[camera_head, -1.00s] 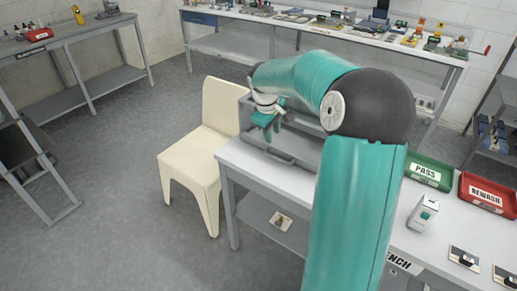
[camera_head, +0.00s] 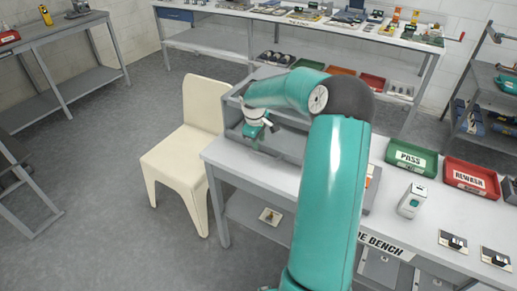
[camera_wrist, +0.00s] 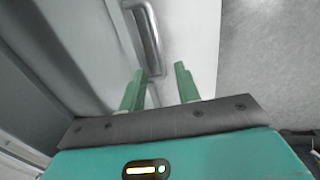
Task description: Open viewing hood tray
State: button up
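The viewing hood (camera_head: 233,113) is a grey box at the left end of the bench, partly hidden behind my arm. Its low grey tray part (camera_head: 285,147) faces the front of the bench. My gripper (camera_head: 256,138) points down at the hood's left front. In the wrist view, a silver bar handle (camera_wrist: 145,35) runs lengthwise on a pale grey panel. My gripper (camera_wrist: 159,70) is open there, with two green fingers apart. The handle's near end appears between the fingertips. I cannot tell whether they touch it. The tray's inside is not clearly visible.
A cream chair (camera_head: 190,140) stands close to the bench's left end. A green PASS tray (camera_head: 411,158), a red REWASH tray (camera_head: 471,178) and a white device (camera_head: 412,200) are on the bench at right. Grey floor is free at left.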

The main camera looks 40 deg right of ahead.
aim_at(260, 153)
jog(key=f, duration=0.3)
jog(key=d+f, duration=0.1)
jog(key=f, duration=0.1)
jog(key=shift+w+f, duration=0.1)
jog(key=shift+w, duration=0.15)
jog(key=shift+s, duration=0.1)
jog(key=shift+c, duration=0.2)
grip_shut()
